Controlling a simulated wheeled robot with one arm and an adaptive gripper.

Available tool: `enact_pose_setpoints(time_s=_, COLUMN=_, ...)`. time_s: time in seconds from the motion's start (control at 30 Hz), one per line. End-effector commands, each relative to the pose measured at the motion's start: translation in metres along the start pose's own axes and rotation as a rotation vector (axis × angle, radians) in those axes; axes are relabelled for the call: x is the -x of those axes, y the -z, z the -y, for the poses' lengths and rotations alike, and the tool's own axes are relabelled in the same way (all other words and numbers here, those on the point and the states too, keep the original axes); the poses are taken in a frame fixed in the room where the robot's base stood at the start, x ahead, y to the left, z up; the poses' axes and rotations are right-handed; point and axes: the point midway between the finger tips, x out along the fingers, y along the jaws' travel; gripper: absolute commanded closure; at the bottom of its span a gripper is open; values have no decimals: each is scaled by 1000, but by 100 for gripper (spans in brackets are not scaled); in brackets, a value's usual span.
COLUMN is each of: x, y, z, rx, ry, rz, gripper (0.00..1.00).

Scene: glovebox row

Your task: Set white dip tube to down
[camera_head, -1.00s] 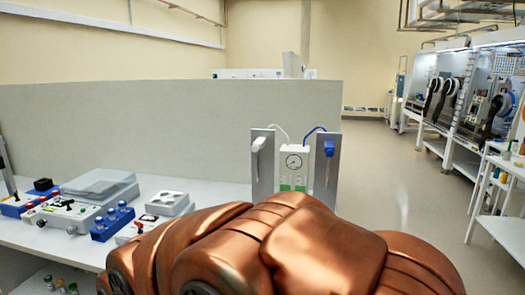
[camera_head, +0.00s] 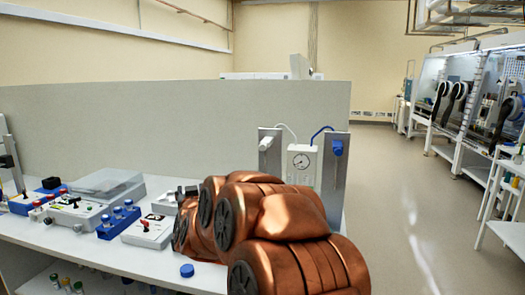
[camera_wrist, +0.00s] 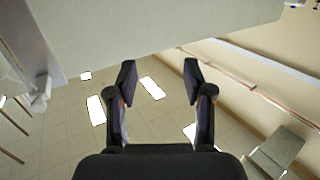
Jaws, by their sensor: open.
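The white dip tube (camera_head: 265,144) shows in the head view as a white fitting near the top of the left grey upright plate (camera_head: 270,165). A thin white line runs from it to a white box with a round dial (camera_head: 301,162). A similar blue fitting (camera_head: 337,148) is on the right plate. My copper-coloured arm hides the lower part of this stand. In the wrist view my gripper (camera_wrist: 159,76) is open and empty, with floor and a pale surface beyond its fingers. The dip tube is not recognisable in the wrist view.
The white bench (camera_head: 90,245) carries a grey device with a clear lid (camera_head: 105,184), a blue rack with knobs (camera_head: 118,220) and a loose blue cap (camera_head: 187,270). A grey partition (camera_head: 180,120) stands behind. Open floor (camera_head: 400,200) lies to the right.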

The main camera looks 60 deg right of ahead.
Motion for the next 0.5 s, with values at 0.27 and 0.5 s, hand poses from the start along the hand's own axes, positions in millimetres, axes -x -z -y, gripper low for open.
enact_pose_setpoints(time_s=0.27, x=-15, y=46, z=-138, rx=44, ry=-355, rz=-305, gripper=49)
enact_pose_setpoints(time_s=0.5, x=-2, y=62, z=-195, rx=85, ry=-518, rz=-425, gripper=49)
